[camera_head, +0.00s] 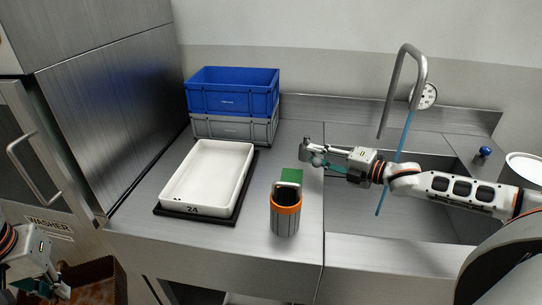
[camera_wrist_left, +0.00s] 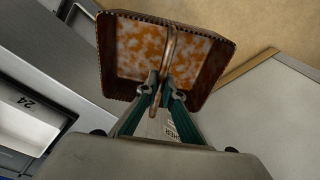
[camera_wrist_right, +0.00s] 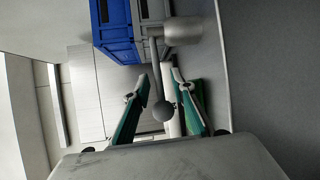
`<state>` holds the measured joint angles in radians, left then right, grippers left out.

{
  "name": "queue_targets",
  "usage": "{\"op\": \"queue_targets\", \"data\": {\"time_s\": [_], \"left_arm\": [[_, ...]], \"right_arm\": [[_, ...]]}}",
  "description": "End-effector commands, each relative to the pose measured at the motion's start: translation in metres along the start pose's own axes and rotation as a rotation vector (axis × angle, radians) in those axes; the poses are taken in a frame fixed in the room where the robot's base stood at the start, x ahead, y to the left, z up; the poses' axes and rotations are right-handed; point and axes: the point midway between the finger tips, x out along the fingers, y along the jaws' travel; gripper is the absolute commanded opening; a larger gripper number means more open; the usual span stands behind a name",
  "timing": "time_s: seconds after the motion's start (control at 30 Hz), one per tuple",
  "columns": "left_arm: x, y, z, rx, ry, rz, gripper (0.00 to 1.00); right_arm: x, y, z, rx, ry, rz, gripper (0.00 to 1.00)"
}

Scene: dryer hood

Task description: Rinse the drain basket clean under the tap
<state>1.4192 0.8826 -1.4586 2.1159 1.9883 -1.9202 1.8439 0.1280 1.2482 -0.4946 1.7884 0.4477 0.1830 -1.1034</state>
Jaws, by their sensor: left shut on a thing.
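The drain basket (camera_wrist_left: 195,55) is a brown square basket with orange-white mottled residue inside. My left gripper (camera_wrist_left: 160,95) is shut on its upright handle bar. In the head view the basket (camera_head: 100,287) is low at the left edge, beside the gripper (camera_head: 62,285), away from the sink. The tap (camera_head: 405,62) is a tall arched pipe; a thin blue stream (camera_head: 397,150), apparently water, drops from it into the sink (camera_head: 425,220). My right gripper (camera_head: 318,160) is open at a metal lever; in the right wrist view its ball end (camera_wrist_right: 164,112) shows between the fingers.
A white tray (camera_head: 183,204) marked 24 lies on a black base. A blue crate (camera_head: 232,97) stands on a grey one (camera_head: 234,129). An orange-rimmed grey bin (camera_head: 285,222) stands at the counter front. My right arm crosses over the sink. A white bucket (camera_head: 522,168) is far right.

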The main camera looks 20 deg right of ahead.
Motion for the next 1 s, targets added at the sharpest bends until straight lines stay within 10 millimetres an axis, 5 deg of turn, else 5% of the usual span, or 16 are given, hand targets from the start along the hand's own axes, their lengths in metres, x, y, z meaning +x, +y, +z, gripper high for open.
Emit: {"op": "queue_targets", "data": {"time_s": [1.0], "left_arm": [[-0.001, 0.000, 0.000, 0.000, 0.001, 0.000, 0.00]], "right_arm": [[-0.067, -0.002, 0.000, 0.000, 0.000, -0.005, 0.25]]}}
